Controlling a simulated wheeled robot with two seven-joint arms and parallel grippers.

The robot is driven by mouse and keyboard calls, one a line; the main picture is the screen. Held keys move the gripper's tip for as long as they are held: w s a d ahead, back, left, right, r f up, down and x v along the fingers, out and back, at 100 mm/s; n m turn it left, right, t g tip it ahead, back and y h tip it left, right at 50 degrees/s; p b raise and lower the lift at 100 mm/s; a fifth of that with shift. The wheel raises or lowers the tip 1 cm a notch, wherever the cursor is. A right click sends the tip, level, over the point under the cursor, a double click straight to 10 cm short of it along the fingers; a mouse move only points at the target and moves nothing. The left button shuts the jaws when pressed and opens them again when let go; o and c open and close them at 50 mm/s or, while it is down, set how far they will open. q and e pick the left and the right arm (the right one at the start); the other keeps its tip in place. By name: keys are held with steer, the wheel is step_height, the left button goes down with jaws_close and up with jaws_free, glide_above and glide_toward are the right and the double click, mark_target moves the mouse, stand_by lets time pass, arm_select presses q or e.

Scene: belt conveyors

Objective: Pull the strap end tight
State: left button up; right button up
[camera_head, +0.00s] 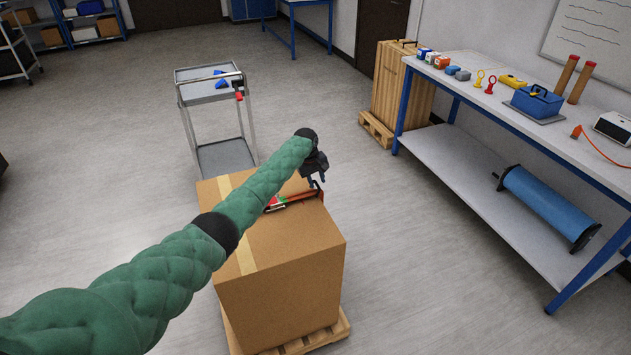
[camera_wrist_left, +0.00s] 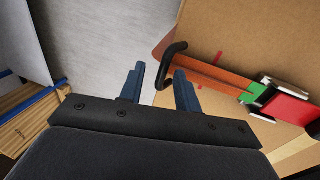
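A cardboard box (camera_head: 285,255) stands on a wooden pallet (camera_head: 322,338). On its top lies an orange-red strap (camera_head: 298,197) with a green and red buckle (camera_head: 275,203). In the left wrist view the strap (camera_wrist_left: 212,78) runs from the buckle (camera_wrist_left: 283,105) to a dark hook-shaped piece (camera_wrist_left: 171,62). My left gripper (camera_head: 317,180) is above the far right part of the box top. In the left wrist view its fingers (camera_wrist_left: 160,82) are apart. The hook-shaped piece appears just beyond the right finger; I cannot tell whether they touch. My right gripper is out of view.
A grey cart (camera_head: 222,155) stands behind the box. A workbench (camera_head: 480,105) with tools and a blue toolbox (camera_head: 537,101) runs along the right, with a blue roll (camera_head: 548,205) on its lower shelf. A wooden crate (camera_head: 400,90) stands behind it. Floor between box and bench is clear.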

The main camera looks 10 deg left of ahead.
mark_target(313, 192)
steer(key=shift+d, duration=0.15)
arm_select(q)
steer(key=shift+s+a+r, duration=0.1)
steer(key=shift+a+r, duration=0.1)
steer(key=shift+r, duration=0.35)
steer(key=w+b+v, duration=0.1)
steer(key=b+v, duration=0.1)
steer(key=v, duration=0.4)
steer(key=shift+s+r, duration=0.3)
steer(key=shift+s, duration=0.2)
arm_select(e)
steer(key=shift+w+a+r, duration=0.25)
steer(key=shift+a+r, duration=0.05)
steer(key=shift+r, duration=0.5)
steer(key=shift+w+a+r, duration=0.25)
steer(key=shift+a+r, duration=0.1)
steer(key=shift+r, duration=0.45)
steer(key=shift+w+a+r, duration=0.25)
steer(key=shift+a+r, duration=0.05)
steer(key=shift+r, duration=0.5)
arm_select(q)
steer(key=shift+f, duration=0.1)
